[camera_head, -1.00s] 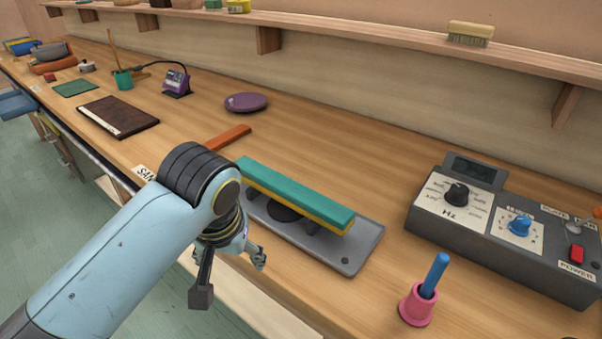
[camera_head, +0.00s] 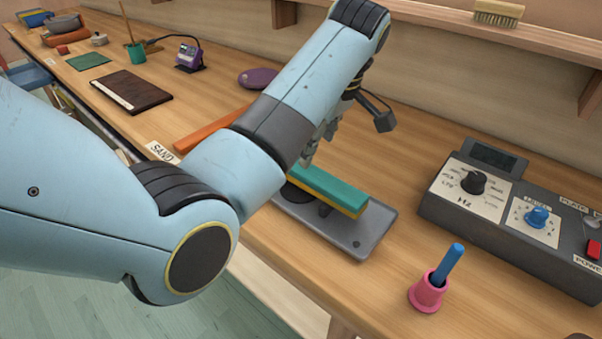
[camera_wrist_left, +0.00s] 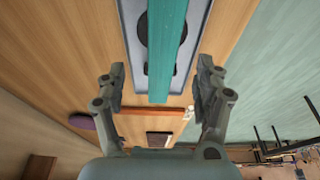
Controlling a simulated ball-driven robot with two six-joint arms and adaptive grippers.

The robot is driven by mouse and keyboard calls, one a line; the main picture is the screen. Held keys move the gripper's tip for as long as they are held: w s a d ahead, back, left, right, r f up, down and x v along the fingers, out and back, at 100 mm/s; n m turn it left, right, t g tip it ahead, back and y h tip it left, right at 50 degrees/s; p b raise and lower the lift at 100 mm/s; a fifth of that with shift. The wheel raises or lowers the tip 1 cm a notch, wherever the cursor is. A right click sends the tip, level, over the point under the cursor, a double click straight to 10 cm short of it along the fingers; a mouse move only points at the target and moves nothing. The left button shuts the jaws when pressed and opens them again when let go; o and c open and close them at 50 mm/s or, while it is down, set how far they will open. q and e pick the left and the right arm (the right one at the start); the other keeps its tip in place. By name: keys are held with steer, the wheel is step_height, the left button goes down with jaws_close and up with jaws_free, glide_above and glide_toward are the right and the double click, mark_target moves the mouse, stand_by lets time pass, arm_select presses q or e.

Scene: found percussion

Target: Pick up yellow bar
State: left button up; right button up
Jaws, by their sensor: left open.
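A long bar with a teal upper layer (camera_head: 335,188) and a thin yellow layer (camera_head: 348,211) beneath it sits on a grey base plate (camera_head: 372,238) on the bench. Only the yellow edge along the near side shows, and I cannot tell whether the layers are separate. My left gripper (camera_head: 318,148) is open and empty, above the far-left part of the bar. In the left wrist view the open fingers (camera_wrist_left: 161,75) are spread on either side of the teal layer, apart from it; the yellow is hidden there. My right gripper is not in view.
A grey control box (camera_head: 510,215) with knobs stands at right. A pink holder (camera_head: 428,295) with a blue handle (camera_head: 448,263) is near the front edge. An orange bar (camera_head: 205,131) lies left of the plate, partly behind my arm. A shelf (camera_head: 440,22) runs along the wall.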

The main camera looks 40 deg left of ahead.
mark_target(303, 169)
arm_select(q)
steer(key=x, duration=0.3)
steer(key=shift+a+f, duration=0.15)
steer(key=x, duration=0.3)
steer(key=p+x, duration=0.1)
steer(key=shift+s+a+f, duration=0.15)
steer(key=shift+s+a, duration=0.05)
steer(key=shift+a, duration=0.15)
steer(key=shift+a+f, duration=0.1)
steer(key=shift+f, duration=0.35)
steer(key=shift+w+r, duration=0.1)
steer(key=c, duration=1.4)
